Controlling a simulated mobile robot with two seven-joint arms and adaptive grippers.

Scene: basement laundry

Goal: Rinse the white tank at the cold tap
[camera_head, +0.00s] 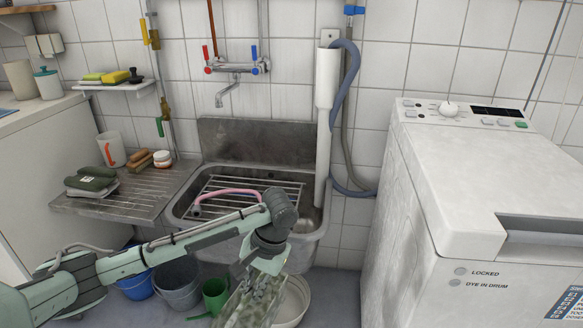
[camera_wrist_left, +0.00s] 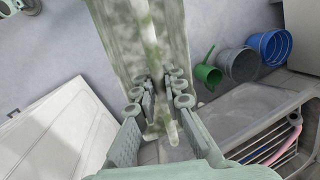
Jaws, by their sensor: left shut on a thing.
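My left gripper (camera_wrist_left: 160,105) is shut on a tall, pale, see-through tank (camera_wrist_left: 140,35) with mottled green stains. In the head view the tank (camera_head: 254,303) hangs low in front of the sink, partly cut off by the bottom edge; my wrist hides the fingers there. The wall tap (camera_head: 235,67) has red handles at left and blue handles at right; its spout (camera_head: 227,97) points down over the steel sink (camera_head: 310,222). No water shows. My right gripper is not in view.
A wire rack (camera_head: 262,186) with a pink hose (camera_head: 226,192) covers part of the sink. A white standpipe (camera_head: 326,80) rises at its right. A washing machine (camera_head: 450,175) stands right.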

